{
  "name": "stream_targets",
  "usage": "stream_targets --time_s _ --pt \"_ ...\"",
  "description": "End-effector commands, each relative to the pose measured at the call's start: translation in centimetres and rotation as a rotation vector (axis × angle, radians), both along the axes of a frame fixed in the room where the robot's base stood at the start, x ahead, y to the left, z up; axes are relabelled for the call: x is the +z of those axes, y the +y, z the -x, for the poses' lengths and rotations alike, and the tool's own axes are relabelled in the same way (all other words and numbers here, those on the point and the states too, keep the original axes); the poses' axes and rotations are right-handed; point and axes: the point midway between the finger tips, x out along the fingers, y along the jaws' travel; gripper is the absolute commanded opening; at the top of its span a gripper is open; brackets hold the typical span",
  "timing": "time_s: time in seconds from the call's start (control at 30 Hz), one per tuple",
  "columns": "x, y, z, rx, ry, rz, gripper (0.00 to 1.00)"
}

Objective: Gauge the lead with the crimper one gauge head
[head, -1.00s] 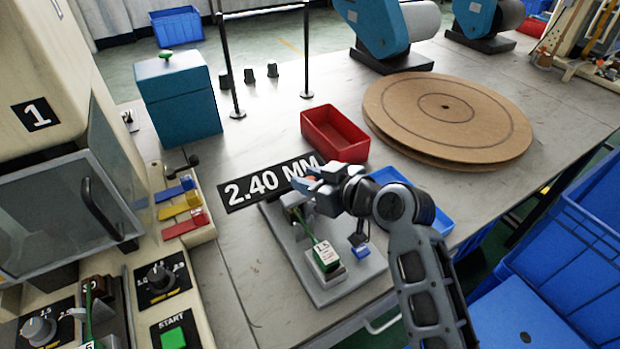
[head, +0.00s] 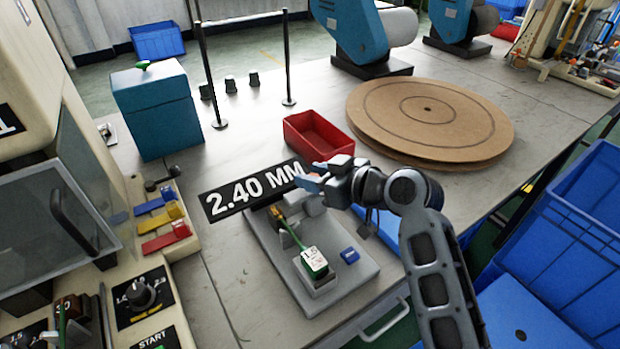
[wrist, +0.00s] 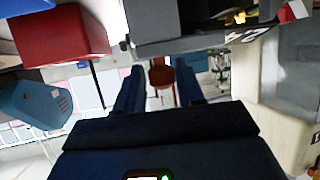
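The lead (head: 292,234) is a green cable lying across a grey gauge fixture (head: 352,278). Its green-and-white end, marked 1.5 (head: 315,261), sits in a block on the fixture's near part. Its brass-coloured other end (head: 277,214) is at the gauge head (head: 308,203), just below a black display (head: 252,188) reading 2.40 MM. A small blue button (head: 349,255) is on the fixture's right side. My gripper (head: 312,180) is above the fixture's far right side, apart from the lead. In the wrist view its two dark fingers (wrist: 158,85) are spread, with nothing clearly held.
A red bin (head: 318,136) and stacked cardboard discs (head: 430,120) stand behind my gripper. A blue tray (head: 392,235) is partly hidden under my arm. The machine with coloured levers (head: 160,218) is at left. Bare table lies left of the fixture.

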Motion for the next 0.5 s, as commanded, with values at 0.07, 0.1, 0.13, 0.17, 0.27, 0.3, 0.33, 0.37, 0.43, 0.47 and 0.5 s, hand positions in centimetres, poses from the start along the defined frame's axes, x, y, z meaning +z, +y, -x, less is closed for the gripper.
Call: stream_targets --time_s 0.07,0.1,0.13,0.17,0.27,0.3,0.33,0.37,0.43,0.47,0.5 --pt "0.07 -0.34 -0.17 -0.007 -0.001 0.0 0.42" --pt "0.06 -0.32 -0.16 -0.006 -0.001 0.0 0.46" --pt "0.05 -0.3 -0.15 -0.006 -0.001 0.0 0.49" --pt "0.06 -0.27 -0.14 -0.005 -0.001 -0.001 0.51" --pt "0.04 -0.2 -0.09 -0.004 -0.001 0.0 0.52" --pt "0.03 -0.17 -0.07 -0.003 -0.001 -0.001 0.52" --pt "0.03 -0.15 -0.06 -0.003 -0.001 -0.001 0.52" --pt "0.03 -0.15 -0.06 -0.002 -0.001 -0.001 0.52" --pt "0.07 -0.23 0.03 -0.002 -0.001 -0.001 0.52" --pt "0.13 -0.34 0.12 -0.003 -0.001 -0.001 0.52" --pt "0.23 -0.56 0.29 -0.004 0.0 -0.001 0.52"
